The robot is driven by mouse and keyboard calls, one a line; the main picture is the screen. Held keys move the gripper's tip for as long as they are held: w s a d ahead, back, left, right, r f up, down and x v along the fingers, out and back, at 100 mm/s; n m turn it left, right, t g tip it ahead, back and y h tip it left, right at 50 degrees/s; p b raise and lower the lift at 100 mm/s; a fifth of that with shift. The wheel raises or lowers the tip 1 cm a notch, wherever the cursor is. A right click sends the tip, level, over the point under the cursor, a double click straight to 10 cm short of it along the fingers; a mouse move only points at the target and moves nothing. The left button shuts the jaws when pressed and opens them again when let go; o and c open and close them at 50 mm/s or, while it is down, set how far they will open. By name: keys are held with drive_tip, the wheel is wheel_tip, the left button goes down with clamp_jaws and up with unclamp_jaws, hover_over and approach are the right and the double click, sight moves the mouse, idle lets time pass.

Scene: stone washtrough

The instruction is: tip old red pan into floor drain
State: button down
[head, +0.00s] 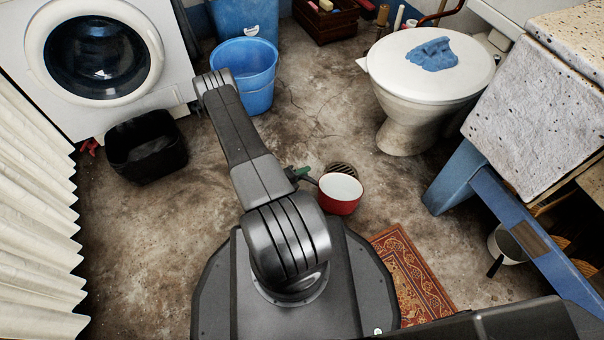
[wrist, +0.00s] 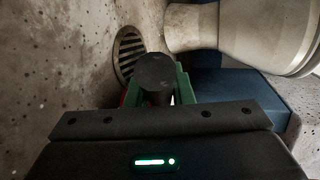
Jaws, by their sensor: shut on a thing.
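The old red pan (head: 338,207) has a red outside and a white inside, and its open top faces up in the head view. It looks about level; I cannot tell what is in it. My gripper (head: 301,174) has green fingers and is shut on the pan's dark handle, to the left of the pan. In the wrist view my gripper (wrist: 158,90) grips the dark round handle end (wrist: 154,72), and most of the pan is hidden. The round slotted floor drain (head: 344,168) lies just behind the pan, partly covered by it. The drain (wrist: 128,46) also shows in the wrist view.
A white toilet (head: 405,120) with a blue cloth on its lid stands behind right. A patterned rug (head: 412,275) and blue bench (head: 452,178) are at right. A black tub (head: 146,150) and blue bucket (head: 258,98) stand left and behind. Floor left of my arm is clear.

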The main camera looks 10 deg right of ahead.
drive_tip(key=shift+w+d+r+n+g+y, duration=0.2)
drive_tip(key=shift+w+r+n+g+y, duration=0.15)
drive_tip(key=shift+w+g, duration=0.2)
idle(1.0)
drive_tip(key=shift+w+d+r+n+g+y, duration=0.1)
drive_tip(key=shift+w+d+n+g+y, duration=0.2)
drive_tip(key=shift+w+g+y, duration=0.4)
drive_tip(key=shift+w, duration=0.1)
idle(0.7)
drive_tip(key=shift+w+d+n+g+y, duration=0.25)
drive_tip(key=shift+w+d+g+y, duration=0.15)
drive_tip(key=shift+w+g, duration=0.45)
idle(0.8)
